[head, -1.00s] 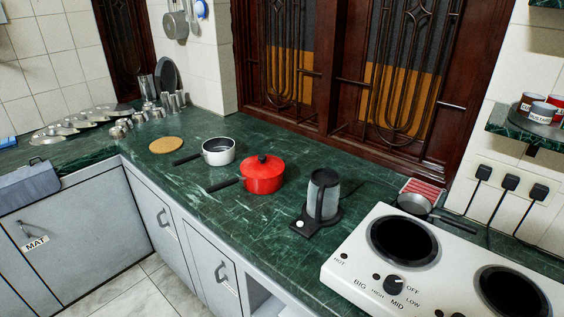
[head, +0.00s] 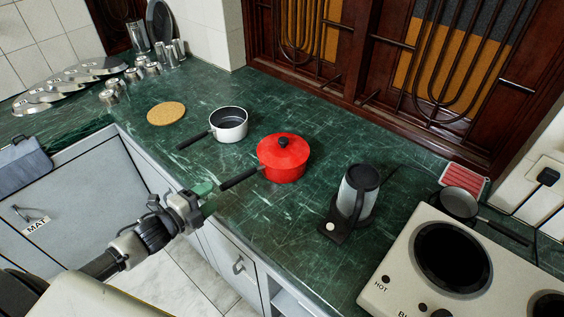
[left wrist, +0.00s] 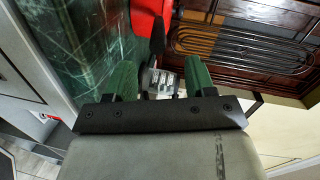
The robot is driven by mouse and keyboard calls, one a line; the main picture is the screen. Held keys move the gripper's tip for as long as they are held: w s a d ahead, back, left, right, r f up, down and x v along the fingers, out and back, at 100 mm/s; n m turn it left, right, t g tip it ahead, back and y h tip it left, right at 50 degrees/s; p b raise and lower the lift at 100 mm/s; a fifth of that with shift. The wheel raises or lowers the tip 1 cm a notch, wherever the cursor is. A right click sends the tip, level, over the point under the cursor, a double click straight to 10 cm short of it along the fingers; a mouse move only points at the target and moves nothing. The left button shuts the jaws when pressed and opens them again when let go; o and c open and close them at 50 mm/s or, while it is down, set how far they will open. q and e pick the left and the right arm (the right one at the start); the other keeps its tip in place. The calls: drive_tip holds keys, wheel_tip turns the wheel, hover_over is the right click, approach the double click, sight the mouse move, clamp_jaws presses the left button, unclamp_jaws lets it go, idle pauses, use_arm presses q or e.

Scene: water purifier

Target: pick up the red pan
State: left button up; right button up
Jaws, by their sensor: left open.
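The red pan (head: 284,160) has a red lid with a black knob and stands on the green marble counter. Its black handle (head: 238,178) points left toward the counter's front edge. My left gripper (head: 207,191) is open at the handle's end, over the counter's front edge. In the left wrist view, the two green fingers of the left gripper (left wrist: 160,74) are apart. The red pan (left wrist: 148,18) and its dark handle (left wrist: 158,38) show ahead of the gap between them. I cannot tell whether the fingers touch the handle. My right gripper is not in view.
A white saucepan (head: 228,125) stands behind the red pan, with a cork mat (head: 166,113) to its left. A kettle (head: 359,190) on its black base is to the right, then a small frying pan (head: 459,203) and the white stove (head: 400,262).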

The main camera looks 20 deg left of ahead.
sight(227, 182)
use_arm(q)
drive_tip(key=shift+w+d+f, duration=0.1)
drive_tip(key=shift+w+d, duration=0.1)
drive_tip(key=shift+w, duration=0.45)
drive_tip(key=shift+w+d+f, duration=0.1)
drive_tip(key=shift+w+f, duration=0.15)
drive_tip(key=shift+w, duration=0.55)
drive_tip(key=p+x, duration=0.1)
drive_tip(key=x, duration=0.3)
drive_tip(key=shift+d+p, duration=0.1)
drive_tip(key=shift+p, duration=0.2)
drive_tip(key=shift+w+d+f, duration=0.1)
drive_tip(key=shift+w+f, duration=0.05)
drive_tip(key=shift+w, duration=0.1)
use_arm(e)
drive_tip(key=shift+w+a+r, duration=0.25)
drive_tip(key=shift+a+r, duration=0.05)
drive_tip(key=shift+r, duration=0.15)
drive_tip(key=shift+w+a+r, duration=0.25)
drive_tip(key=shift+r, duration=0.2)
use_arm(q)
drive_tip(key=shift+s, duration=0.1)
drive_tip(key=c, duration=1)
clamp_jaws()
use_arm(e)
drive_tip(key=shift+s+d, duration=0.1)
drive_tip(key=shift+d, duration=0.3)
